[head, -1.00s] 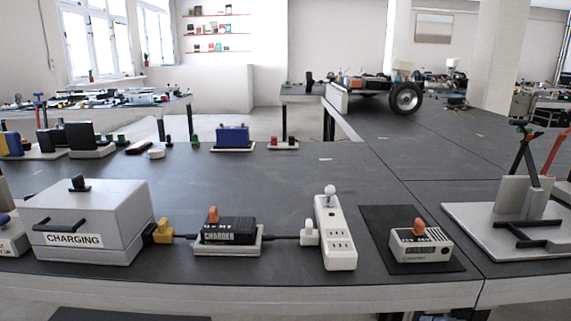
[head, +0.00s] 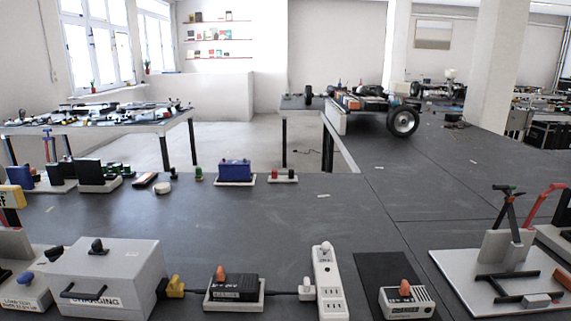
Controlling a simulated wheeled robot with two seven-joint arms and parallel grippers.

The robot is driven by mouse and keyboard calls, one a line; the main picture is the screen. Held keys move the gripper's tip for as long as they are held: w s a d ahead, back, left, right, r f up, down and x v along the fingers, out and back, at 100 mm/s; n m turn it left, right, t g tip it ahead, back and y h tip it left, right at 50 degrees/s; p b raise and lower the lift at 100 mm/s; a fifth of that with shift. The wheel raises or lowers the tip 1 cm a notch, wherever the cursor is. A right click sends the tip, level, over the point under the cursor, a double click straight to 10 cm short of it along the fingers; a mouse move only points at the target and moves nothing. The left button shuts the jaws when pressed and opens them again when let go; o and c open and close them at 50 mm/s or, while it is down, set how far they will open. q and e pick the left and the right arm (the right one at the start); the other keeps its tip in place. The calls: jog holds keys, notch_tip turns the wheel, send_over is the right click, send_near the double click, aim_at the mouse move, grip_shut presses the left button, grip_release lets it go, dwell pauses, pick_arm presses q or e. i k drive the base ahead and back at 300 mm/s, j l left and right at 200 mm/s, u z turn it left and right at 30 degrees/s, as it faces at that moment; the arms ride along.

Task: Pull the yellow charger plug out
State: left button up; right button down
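The yellow charger plug (head: 175,286) sits at the right side of the grey charging box (head: 104,272), apparently plugged into it. A black cable runs from the plug to the black charger (head: 234,287) on a pale base. The cable goes on to a white plug (head: 306,289) at the white power strip (head: 327,275). The label on the box front is partly hidden by its handle. Neither of my grippers is in view.
A small meter with an orange knob (head: 405,297) lies on a black mat at the right. A grey stand with black and red levers (head: 508,240) is further right. The table behind the charger row is mostly clear, with a blue box (head: 235,171) at its far edge.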

aim_at(174, 289)
jog(key=k+j+u, duration=0.1)
jog(key=j, duration=0.2)
jog(key=k+j+u, duration=0.25)
jog(key=j, duration=0.4)
jog(key=k+j+u, duration=0.15)
jog(key=j, duration=0.15)
